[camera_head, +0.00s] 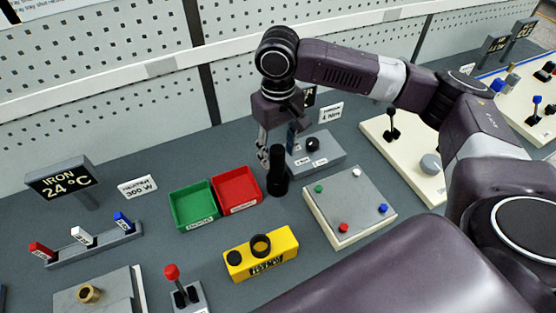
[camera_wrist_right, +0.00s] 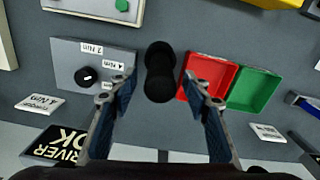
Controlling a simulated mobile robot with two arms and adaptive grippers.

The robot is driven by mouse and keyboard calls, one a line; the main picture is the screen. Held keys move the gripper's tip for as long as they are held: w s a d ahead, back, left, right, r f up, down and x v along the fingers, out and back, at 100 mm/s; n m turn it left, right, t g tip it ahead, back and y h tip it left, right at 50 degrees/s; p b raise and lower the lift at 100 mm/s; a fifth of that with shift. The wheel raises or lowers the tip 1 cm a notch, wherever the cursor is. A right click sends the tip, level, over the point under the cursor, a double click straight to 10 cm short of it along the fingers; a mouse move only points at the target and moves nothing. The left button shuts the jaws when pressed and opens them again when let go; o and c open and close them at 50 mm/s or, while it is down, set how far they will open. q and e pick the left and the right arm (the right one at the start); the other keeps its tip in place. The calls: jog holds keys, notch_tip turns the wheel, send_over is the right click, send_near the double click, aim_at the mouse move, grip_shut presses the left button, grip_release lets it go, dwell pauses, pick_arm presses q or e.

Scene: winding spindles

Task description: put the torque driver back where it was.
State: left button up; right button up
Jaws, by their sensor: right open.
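The torque driver (camera_head: 277,170) looks like a black cylinder with a wider foot, standing upright on the bench between the red bin and the grey torque box. In the right wrist view the driver (camera_wrist_right: 160,72) is seen from its top end, between and slightly beyond my fingertips. My right gripper (camera_head: 276,146) is open beside and above the driver's top, with nothing held; its two blue-padded fingers (camera_wrist_right: 160,88) are spread apart. I cannot tell whether they touch the driver. What the foot sits in cannot be made out. My left gripper is not in view.
A red bin (camera_head: 239,206) and green bin (camera_head: 195,225) stand left of the driver. The grey torque box (camera_head: 325,160) with a dial is right. A yellow block (camera_head: 287,246) and a plate with coloured buttons (camera_head: 340,190) stand in front. A perforated wall (camera_head: 110,120) rises behind.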

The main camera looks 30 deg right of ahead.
notch_tip(320, 180, up, 8)
jog(key=shift+r+b, duration=0.25)
jog(key=shift+b, duration=0.25)
jog(key=shift+r, duration=0.1)
